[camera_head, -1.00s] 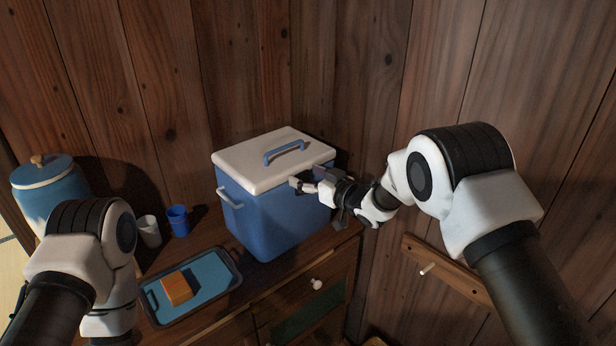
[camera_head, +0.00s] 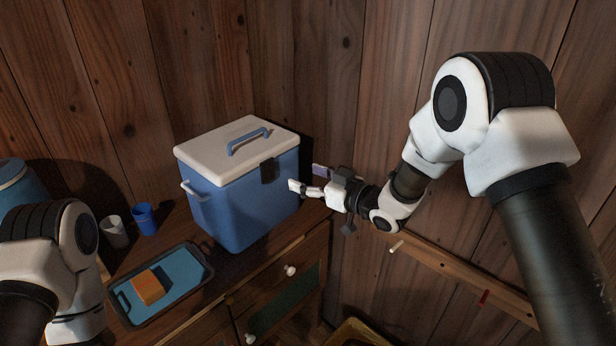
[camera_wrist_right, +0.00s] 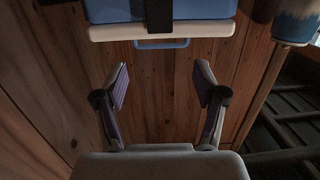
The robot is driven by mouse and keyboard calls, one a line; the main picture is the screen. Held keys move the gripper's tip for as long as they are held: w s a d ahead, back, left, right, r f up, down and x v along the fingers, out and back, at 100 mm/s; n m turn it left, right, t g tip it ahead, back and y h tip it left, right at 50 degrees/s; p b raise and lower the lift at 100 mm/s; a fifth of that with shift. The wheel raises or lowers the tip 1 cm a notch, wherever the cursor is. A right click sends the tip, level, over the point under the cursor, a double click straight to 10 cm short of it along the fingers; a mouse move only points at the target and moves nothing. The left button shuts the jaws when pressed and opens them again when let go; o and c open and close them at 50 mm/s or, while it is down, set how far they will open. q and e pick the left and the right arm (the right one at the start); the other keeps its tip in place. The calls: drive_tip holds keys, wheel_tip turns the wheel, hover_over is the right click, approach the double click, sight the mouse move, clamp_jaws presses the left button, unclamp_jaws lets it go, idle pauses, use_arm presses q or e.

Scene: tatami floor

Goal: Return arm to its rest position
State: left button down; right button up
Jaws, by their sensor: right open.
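My right gripper (camera_head: 308,183) is open and empty, just to the right of the blue cooler box (camera_head: 240,208) in the head view. In the right wrist view its two fingers (camera_wrist_right: 161,90) stand wide apart with nothing between them. The cooler's white lid (camera_head: 215,150) with its blue handle is closed, and a dark latch (camera_head: 268,171) shows on its right side. The cooler also shows at the top of the right wrist view (camera_wrist_right: 112,10), apart from the fingers. My left arm is at the lower left of the head view; its gripper is not visible.
The cooler stands on a wooden cabinet (camera_head: 262,262). A tray (camera_head: 184,286) with an orange block (camera_head: 148,288) lies in front. A white cup (camera_head: 114,233) and blue cup (camera_head: 145,219) stand left. A wall rail with pegs (camera_head: 450,268) runs below my right arm.

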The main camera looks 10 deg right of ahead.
drive_tip(key=s+d+f+m+g+h, duration=0.3)
drive_tip(key=s+f, duration=0.6)
drive_tip(key=f, duration=0.5)
drive_tip(key=s+d+f+m+g+h, duration=0.25)
drive_tip(key=s+f, duration=0.55)
drive_tip(key=f, duration=0.5)
drive_tip(key=s+d+f+g+h, duration=0.1)
drive_tip(key=s+d+f+g, duration=0.1)
drive_tip(key=s, duration=0.6)
drive_tip(key=s+d+f+m+g+h, duration=0.1)
drive_tip(key=s+d+f+g+h, duration=0.1)
drive_tip(key=s, duration=0.7)
drive_tip(key=s+d+f+m+g+h, duration=0.1)
drive_tip(key=s+d+f+g, duration=0.1)
drive_tip(key=s, duration=0.7)
drive_tip(key=shift+d+g+h, duration=0.35)
drive_tip(key=shift+d+g, duration=0.4)
drive_tip(key=shift+d, duration=0.1)
drive_tip(key=shift+w+m, duration=0.1)
drive_tip(key=shift+m, duration=0.15)
